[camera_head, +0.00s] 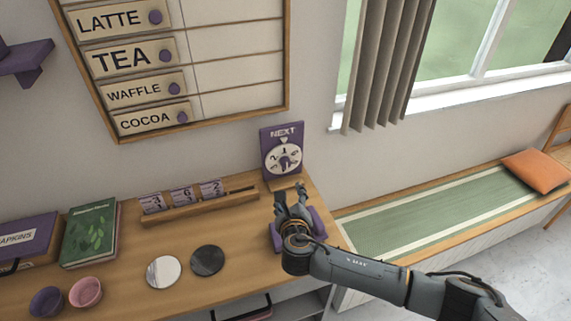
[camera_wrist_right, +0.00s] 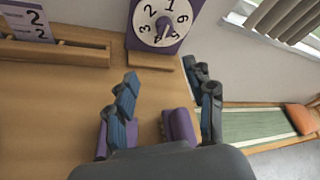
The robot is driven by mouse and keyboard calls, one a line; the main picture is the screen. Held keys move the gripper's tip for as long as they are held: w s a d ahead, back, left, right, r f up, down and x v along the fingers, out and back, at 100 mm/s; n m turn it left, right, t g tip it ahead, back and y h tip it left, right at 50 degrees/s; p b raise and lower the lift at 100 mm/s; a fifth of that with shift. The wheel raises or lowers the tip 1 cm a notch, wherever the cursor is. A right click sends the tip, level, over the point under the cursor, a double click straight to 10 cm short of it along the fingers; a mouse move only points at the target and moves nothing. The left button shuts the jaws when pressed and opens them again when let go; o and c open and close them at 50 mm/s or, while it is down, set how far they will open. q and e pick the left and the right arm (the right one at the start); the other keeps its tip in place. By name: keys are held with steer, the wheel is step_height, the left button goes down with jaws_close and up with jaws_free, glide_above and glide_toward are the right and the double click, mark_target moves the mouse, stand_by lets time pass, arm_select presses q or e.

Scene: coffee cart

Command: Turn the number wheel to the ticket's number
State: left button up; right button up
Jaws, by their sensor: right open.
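The number wheel (camera_head: 284,159) is a white dial with black numbers and a dark pointer knob, on a purple stand marked NEXT (camera_head: 282,133) at the counter's right end. It also shows at the top of the right wrist view (camera_wrist_right: 162,22). Three number tickets (camera_head: 182,196) stand in a wooden rack (camera_head: 205,208) left of the wheel; one marked 2 shows in the right wrist view (camera_wrist_right: 28,20). My right gripper (camera_head: 290,192) is open and empty, in front of and below the wheel, apart from it. My left gripper is not in view.
A purple holder (camera_head: 318,222) stands under my right gripper. Two round discs, a light one (camera_head: 163,271) and a dark one (camera_head: 207,260), lie on the counter. Two bowls (camera_head: 86,292), a green book (camera_head: 90,234) and a napkin box (camera_head: 28,240) are at left. A bench (camera_head: 430,215) is at right.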

mark_target(286, 165)
steer(key=w, duration=0.4)
steer(key=w+f+n+b, duration=0.1)
steer(key=w, duration=0.3)
steer(key=w+f+n, duration=0.1)
steer(key=w, duration=0.4)
steer(key=shift+a+f+t, duration=0.2)
steer(key=shift+a+t, duration=0.05)
steer(key=shift+t, duration=0.05)
steer(key=shift+b+x, duration=0.4)
steer(key=shift+x, duration=0.35)
steer(key=shift+r, duration=0.1)
steer(key=shift+c, duration=0.2)
jaws_close()
